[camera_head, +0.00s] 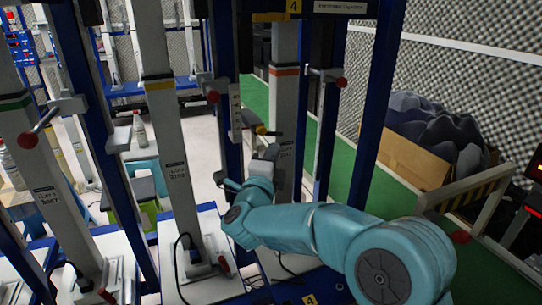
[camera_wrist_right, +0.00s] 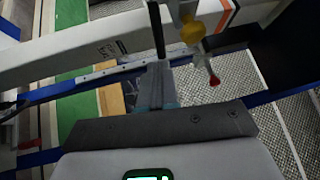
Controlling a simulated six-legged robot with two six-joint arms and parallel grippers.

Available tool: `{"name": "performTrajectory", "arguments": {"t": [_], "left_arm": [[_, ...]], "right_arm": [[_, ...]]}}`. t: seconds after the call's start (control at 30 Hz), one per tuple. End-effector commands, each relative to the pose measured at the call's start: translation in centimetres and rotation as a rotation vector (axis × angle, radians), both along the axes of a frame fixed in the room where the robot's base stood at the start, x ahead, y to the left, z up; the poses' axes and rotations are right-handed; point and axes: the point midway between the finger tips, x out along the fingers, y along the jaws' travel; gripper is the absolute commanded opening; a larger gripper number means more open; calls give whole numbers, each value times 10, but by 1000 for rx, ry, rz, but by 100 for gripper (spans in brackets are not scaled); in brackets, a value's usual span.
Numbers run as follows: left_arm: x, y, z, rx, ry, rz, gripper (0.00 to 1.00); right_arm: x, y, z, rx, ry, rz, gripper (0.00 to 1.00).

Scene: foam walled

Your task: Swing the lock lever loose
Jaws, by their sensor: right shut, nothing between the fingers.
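The lock lever (camera_head: 265,131) has a yellow hub and a red tip. My right gripper (camera_head: 271,151) is just below the lever in the head view, beside the white column. In the wrist view the gripper (camera_wrist_right: 157,72) is shut and empty, left of the lever. A visible gap separates them in that view. My left gripper is in neither view.
Other columns carry red-knobbed levers (camera_head: 213,96), (camera_head: 340,82) and (camera_head: 30,138). Blue uprights (camera_head: 376,90) stand close around my right arm. A cardboard box (camera_head: 408,160) with dark foam lies at right. A green floor strip (camera_head: 345,170) runs behind the columns.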

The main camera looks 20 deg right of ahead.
Motion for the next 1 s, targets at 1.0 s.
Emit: {"name": "performTrajectory", "arguments": {"t": [1.0], "left_arm": [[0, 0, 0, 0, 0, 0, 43]], "right_arm": [[-86, 44, -19, 1, 0, 1, 0]]}}
